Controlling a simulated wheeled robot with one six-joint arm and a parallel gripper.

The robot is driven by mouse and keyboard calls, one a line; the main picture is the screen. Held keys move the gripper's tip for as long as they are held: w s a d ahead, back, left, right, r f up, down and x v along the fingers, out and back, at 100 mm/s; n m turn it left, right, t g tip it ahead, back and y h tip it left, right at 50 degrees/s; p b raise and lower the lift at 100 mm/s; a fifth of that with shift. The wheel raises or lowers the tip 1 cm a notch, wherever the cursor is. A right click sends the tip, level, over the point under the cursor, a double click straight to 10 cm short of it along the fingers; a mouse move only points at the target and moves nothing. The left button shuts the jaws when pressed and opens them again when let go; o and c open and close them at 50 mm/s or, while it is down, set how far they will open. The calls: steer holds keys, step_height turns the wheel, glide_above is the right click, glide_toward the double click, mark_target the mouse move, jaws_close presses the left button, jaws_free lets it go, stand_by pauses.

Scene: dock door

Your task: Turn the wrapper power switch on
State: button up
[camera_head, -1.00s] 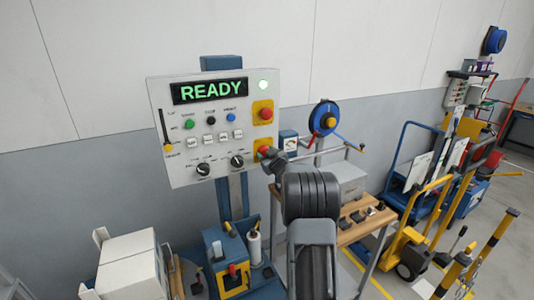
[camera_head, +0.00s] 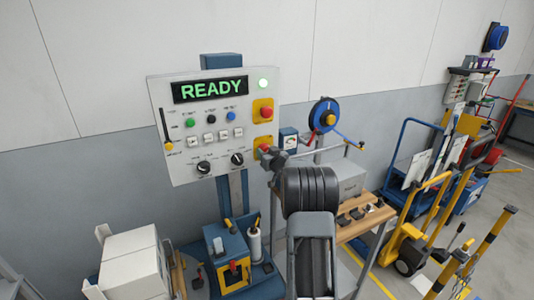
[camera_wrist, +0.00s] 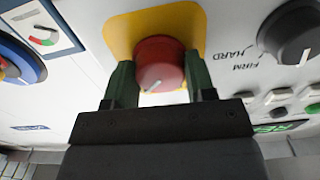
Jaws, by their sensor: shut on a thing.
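The wrapper power switch (camera_wrist: 160,62) is a round red knob with a short white mark, on a yellow plate (camera_wrist: 192,20) at the panel's lower right edge. My gripper (camera_wrist: 160,82) has one green finger on each side of the knob and is shut on it. The mark on the knob lies slantwise. In the head view my gripper (camera_head: 265,152) covers much of the lower yellow plate. The panel's display (camera_head: 211,89) reads READY in green, and a round light (camera_head: 263,84) beside it is lit.
A red button (camera_head: 266,113) on another yellow plate sits just above my gripper. Black dials (camera_head: 237,159), small buttons and a yellow-handled slider (camera_head: 168,145) share the panel. A blue reel (camera_head: 325,115) and a wooden bench (camera_head: 352,228) stand to the right.

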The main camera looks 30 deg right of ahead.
steer(key=o, duration=0.9)
steer(key=s+b, duration=0.1)
steer(key=s, duration=0.3)
steer(key=s+a+b, duration=0.1)
steer(key=s, duration=0.4)
steer(key=s+a+b, duration=0.1)
steer(key=s, duration=0.3)
steer(key=shift+s+b, duration=0.35)
